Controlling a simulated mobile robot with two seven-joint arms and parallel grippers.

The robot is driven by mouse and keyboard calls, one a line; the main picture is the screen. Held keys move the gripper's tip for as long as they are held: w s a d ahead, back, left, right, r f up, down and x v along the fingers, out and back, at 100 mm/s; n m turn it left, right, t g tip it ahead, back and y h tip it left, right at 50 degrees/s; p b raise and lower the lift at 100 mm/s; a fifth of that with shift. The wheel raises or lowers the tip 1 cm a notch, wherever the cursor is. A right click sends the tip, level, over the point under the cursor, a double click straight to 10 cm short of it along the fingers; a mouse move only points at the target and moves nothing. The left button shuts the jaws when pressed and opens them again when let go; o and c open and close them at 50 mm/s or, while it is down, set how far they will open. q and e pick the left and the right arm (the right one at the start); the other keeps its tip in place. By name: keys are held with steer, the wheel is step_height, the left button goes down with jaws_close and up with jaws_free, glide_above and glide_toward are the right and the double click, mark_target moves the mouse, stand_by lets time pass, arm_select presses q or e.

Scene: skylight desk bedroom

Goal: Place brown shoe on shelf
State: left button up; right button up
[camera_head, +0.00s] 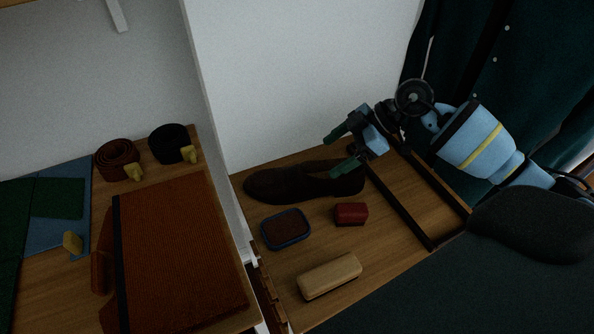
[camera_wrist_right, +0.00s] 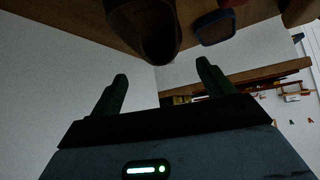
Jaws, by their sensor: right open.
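The brown shoe (camera_head: 277,184) lies on a wooden surface (camera_head: 391,245) in the middle of the head view, beside a white wall. In the right wrist view the shoe (camera_wrist_right: 148,30) shows at the top, beyond the fingertips. My right gripper (camera_head: 338,152) is open and sits just above the right end of the shoe. Its two green fingers also show in the right wrist view (camera_wrist_right: 163,78), with nothing between them. I cannot tell from the head view whether a finger touches the shoe. My left gripper is not in view.
A blue-rimmed tin (camera_head: 286,228), a red block (camera_head: 351,213) and a tan brush or case (camera_head: 330,276) lie near the shoe. A dark frame (camera_head: 421,204) is at the right. At the left are coiled belts (camera_head: 117,160) and a red-brown ribbed mat (camera_head: 180,256).

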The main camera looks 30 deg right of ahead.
mark_target(311, 168)
steer(key=shift+s+a+f, duration=0.25)
steer(key=shift+s+a, duration=0.1)
steer(key=shift+w+x, duration=0.2)
steer(key=shift+x, duration=1.5)
steer(key=shift+w+x, duration=0.25)
steer(key=shift+x, duration=1.5)
steer(key=shift+r, duration=0.25)
steer(key=c, duration=1.6)
steer(key=shift+r+p, duration=0.5)
steer(key=shift+r, duration=4.55)
